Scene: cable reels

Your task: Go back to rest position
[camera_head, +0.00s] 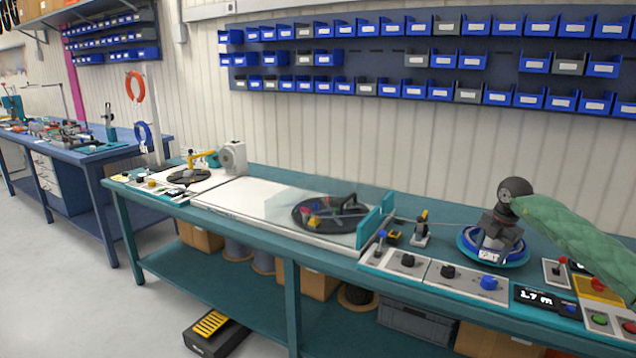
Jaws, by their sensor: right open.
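My right gripper (491,250) comes in from the right on an arm with a green padded sleeve. It points down over a teal cable reel (466,251) on the workbench's right part. The jaws are open; whether the fingertips touch the reel is hard to tell. The gripper hides the reel's middle, and a white label shows low at the front. My left gripper is not in view.
The teal workbench (342,262) carries a black turntable (318,223) behind a clear guard. A control panel (447,278) with knobs and a length display (541,299) line the front right edge. Blue bins (533,61) hang on the wall. A black pedal (214,334) stands on the floor.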

